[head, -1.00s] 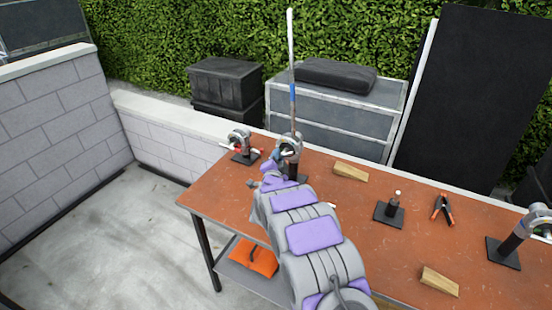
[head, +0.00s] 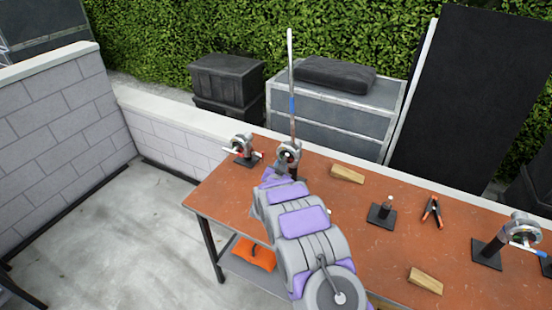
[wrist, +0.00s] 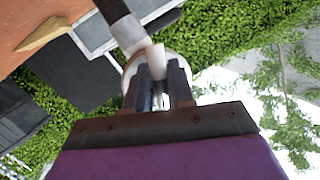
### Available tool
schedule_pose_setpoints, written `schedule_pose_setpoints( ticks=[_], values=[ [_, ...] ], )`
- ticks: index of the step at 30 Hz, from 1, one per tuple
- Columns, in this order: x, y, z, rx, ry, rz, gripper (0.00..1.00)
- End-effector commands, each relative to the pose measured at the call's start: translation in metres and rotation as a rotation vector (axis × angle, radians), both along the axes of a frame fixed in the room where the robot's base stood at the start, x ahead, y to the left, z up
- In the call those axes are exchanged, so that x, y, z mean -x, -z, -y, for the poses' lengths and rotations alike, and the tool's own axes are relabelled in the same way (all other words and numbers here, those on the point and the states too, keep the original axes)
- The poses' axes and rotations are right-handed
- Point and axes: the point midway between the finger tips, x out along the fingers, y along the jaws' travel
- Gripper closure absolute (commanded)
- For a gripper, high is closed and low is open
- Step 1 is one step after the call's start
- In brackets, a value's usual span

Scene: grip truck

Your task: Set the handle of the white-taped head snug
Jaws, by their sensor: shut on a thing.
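A grip head (head: 289,152) stands on a post near the back left of the table, with a tall thin rod (head: 291,70) rising from it. The rod carries a blue band. In the wrist view my gripper (wrist: 159,72) is shut on a white handle (wrist: 157,54), with the round head partly showing behind the fingers. The fingers hide much of the handle, so I cannot tell how tight it sits.
A red-marked head (head: 242,146) stands just left, and a blue-marked head (head: 520,230) at the far right.

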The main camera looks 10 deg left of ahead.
Motion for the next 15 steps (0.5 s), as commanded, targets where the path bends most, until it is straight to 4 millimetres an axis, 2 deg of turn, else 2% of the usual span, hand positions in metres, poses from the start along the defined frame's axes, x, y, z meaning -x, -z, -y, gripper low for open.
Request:
schedule_pose_setpoints(
  ticks=[1, 15],
  values=[
    [-0.0039, -0.0126, 0.0093, 0.024, 0.02, 0.0, 1.0],
    [-0.0045, -0.0146, 0.0103, 0.235, 0.02, -0.064, 1.0]
  ],
)
